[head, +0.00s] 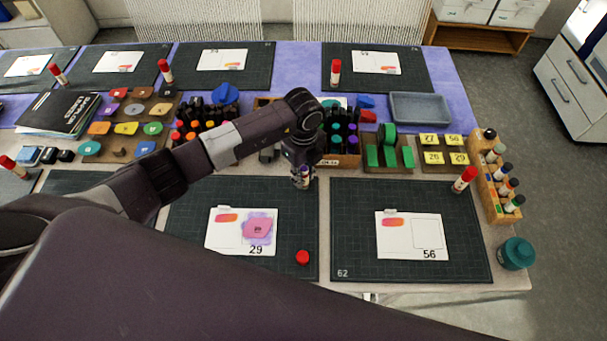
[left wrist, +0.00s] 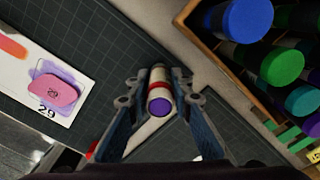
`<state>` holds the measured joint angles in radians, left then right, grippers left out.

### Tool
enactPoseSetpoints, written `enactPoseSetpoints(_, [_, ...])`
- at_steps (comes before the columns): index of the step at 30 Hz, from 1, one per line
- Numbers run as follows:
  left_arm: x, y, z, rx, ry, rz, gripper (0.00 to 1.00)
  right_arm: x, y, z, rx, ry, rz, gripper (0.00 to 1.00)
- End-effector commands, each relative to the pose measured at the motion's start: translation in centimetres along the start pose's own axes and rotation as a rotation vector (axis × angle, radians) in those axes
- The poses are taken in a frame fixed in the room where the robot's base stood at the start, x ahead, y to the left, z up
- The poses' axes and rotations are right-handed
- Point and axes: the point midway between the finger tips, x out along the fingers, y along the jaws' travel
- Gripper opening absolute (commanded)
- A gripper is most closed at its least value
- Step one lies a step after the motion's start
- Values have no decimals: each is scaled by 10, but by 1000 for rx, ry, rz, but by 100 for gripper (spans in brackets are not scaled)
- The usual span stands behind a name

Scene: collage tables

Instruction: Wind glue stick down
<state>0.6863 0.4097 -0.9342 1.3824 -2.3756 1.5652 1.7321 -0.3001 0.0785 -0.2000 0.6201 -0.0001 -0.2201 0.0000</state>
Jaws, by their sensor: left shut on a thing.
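The glue stick (left wrist: 159,90) is white with a red band, and its purple glue end faces the camera in the left wrist view. It stands uncapped between the fingers of my left gripper (head: 302,178), which is shut on it at the upper right corner of the mat (head: 190,220) with card 29. In the head view the gripper hides most of the stick (head: 304,185). A red cap (head: 303,257) lies on the same mat, apart from the stick. My right gripper is not in view.
Card 29 (head: 222,242) bears a purple patch with a pink block (head: 258,228) on it. Card 56 (head: 400,245) lies on the mat at right, with a capped glue stick (head: 464,180) by its corner. Bottle racks, stamps and a grey tray (head: 420,108) fill the middle of the table.

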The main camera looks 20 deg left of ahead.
Motion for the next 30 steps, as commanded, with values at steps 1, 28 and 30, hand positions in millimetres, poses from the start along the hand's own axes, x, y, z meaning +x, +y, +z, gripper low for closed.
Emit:
enactPoseSetpoints(1, [1,1,0,-1,0,3,1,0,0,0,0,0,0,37])
enactPoseSetpoints(28, [-1,0,0,0,-1,-1,61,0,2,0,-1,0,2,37])
enactPoseSetpoints(30, [-1,0,0,0,-1,-1,61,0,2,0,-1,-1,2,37])
